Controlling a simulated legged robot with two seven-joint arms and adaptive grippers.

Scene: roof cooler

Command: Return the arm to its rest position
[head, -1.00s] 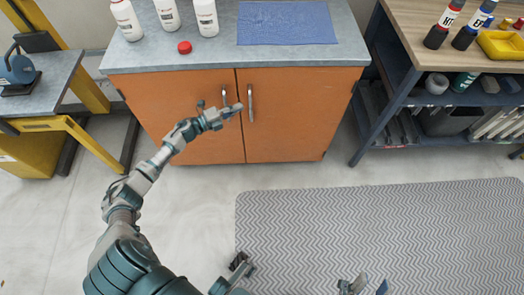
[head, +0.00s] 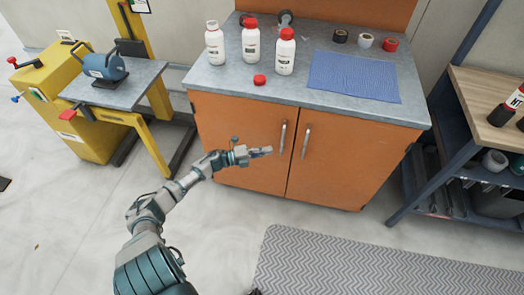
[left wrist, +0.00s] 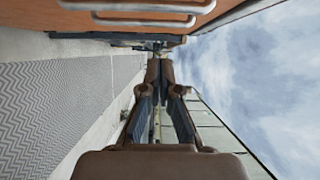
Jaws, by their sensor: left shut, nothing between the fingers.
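My left arm (head: 147,217) reaches forward from the bottom of the head view, over the floor before an orange cabinet (head: 250,115). My left gripper (head: 266,151) is shut and empty. In the head view it shows just left of and below the left door handle (head: 283,137), with a small gap in the picture. In the left wrist view the fingers (left wrist: 160,72) meet at their tips with nothing between them, and the door handles (left wrist: 140,12) run along the top. My right gripper is out of view.
Both cabinet doors look shut. Three white bottles (head: 250,40), a red cap (head: 260,80) and a blue cloth (head: 354,76) lie on the grey worktop (head: 205,82). A yellow-framed stand (head: 118,88) is at left, a shelf bench (head: 500,140) at right. A zigzag mat (head: 370,268) covers the front floor.

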